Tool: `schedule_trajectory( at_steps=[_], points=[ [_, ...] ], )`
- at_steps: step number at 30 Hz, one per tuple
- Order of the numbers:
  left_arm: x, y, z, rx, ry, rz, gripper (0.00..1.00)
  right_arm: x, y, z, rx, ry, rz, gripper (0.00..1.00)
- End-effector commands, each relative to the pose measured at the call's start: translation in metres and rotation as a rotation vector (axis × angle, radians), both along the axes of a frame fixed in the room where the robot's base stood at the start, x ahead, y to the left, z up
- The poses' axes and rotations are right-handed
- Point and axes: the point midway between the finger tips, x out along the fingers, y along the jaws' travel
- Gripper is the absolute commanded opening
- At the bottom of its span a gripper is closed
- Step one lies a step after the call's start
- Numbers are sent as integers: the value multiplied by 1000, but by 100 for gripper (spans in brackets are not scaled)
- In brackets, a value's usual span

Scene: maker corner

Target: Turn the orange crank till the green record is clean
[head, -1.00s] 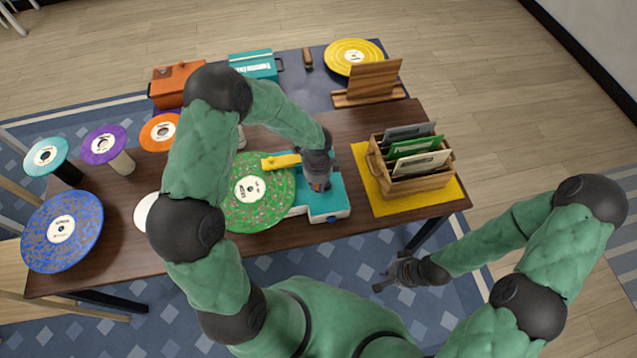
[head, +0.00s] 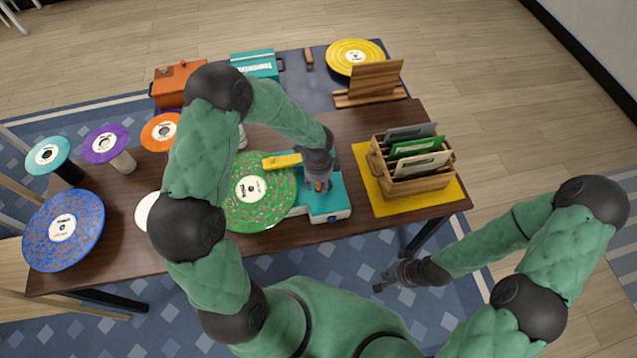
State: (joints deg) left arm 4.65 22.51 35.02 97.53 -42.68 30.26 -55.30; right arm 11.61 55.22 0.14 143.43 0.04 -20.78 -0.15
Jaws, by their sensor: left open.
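The green record (head: 270,205) lies flat on a teal and white machine (head: 335,205), with pale and reddish specks over its surface. A yellow arm (head: 283,160) reaches over its far edge. The orange crank shows only as a small orange bit (head: 320,186) at my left gripper; the rest is hidden. My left gripper (head: 318,184) points down over the teal machine, open around or beside the crank; I cannot tell which. My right gripper (head: 386,279) hangs empty in front of the table, too small to read its jaws.
A wooden crate (head: 408,186) of sleeves stands on a yellow mat (head: 385,208) to the right. A blue record (head: 85,240) and small teal, purple and orange discs stand left. A yellow record (head: 354,57) and wooden rack (head: 375,80) are behind. My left arm hides the table's middle.

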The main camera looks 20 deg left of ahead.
Motion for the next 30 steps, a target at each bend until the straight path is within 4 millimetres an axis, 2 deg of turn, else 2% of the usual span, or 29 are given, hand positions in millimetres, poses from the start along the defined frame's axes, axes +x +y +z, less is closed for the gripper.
schedule_trajectory(
  at_steps=[5, 12, 18, 24, 30],
  points=[
    [1, 0, 24, 0, -4, 1, 42, 0, 0, 0, 0, 0, 0, 0],
    [1, 0, 72, 0, -6, 0, 42, 0, 0, 0, 0, 0, 0, 0],
    [1, 0, 103, 0, -4, -1, 42, 0, 0, 0, 0, 0, 0, 0],
    [1, 0, 116, 0, -2, 0, 42, 0, 0, 0, 0, 0, 0, 0],
    [1, 0, 118, 0, -2, -1, 42, 0, 0, 0, 0, 0, 0, 0]
  ],
)
